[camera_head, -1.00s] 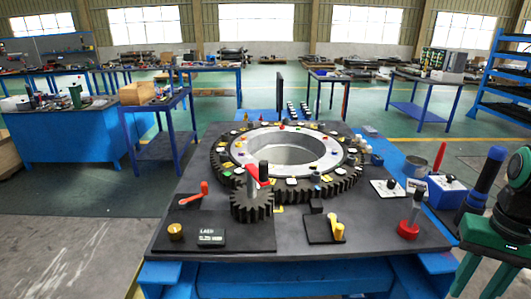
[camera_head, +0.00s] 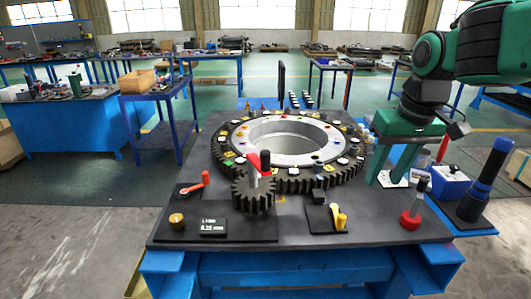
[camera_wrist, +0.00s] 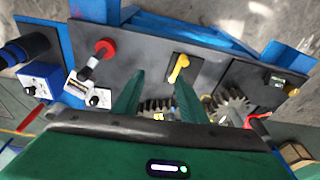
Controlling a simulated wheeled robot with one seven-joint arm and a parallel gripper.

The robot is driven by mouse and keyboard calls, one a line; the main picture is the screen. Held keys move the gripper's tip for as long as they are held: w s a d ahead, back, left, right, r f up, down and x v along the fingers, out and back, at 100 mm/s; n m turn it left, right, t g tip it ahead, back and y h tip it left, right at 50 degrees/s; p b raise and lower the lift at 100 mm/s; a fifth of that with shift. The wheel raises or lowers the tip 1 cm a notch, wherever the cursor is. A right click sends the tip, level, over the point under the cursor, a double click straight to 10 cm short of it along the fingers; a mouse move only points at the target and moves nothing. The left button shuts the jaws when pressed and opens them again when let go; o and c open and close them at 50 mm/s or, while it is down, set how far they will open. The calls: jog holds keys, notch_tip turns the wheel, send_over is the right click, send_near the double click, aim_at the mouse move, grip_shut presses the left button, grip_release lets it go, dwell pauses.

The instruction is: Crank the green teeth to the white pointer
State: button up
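A large dark ring gear (camera_head: 290,186) with a pale inner ring lies flat on the stand, with several coloured markers on top. A small dark pinion (camera_head: 253,196) stands at its front edge, with a red and black crank handle (camera_head: 265,161) above it. The pinion also shows in the wrist view (camera_wrist: 232,105). I cannot make out green teeth or a white pointer. My gripper (camera_head: 394,182) hangs open and empty above the stand's right side, right of the ring and apart from the crank. In the wrist view its two fingers (camera_wrist: 158,78) are spread.
A yellow lever (camera_head: 338,216) stands in front of the ring, an orange lever (camera_head: 196,184) at left. A red-based black handle (camera_head: 410,217) and a blue box (camera_head: 452,182) stand at right. A small display (camera_head: 212,227) and brass knob (camera_head: 177,220) are at the front left.

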jog(key=w+a+r+n, duration=0.2)
jog(key=a+r, duration=0.1)
jog(key=a, duration=0.2)
jog(key=w+a+r+n, duration=0.1)
jog(key=w+a+r, duration=0.15)
jog(key=a, duration=0.35)
jog(key=n+t+y, duration=0.1)
jog(key=n+y, duration=0.1)
jog(key=n, duration=0.1)
send_near(267, 151)
jog(key=x, duration=1)
jog(key=shift+a+f, duration=0.1)
jog(key=shift+a, duration=0.1)
grip_shut()
jog(key=shift+d, duration=0.15)
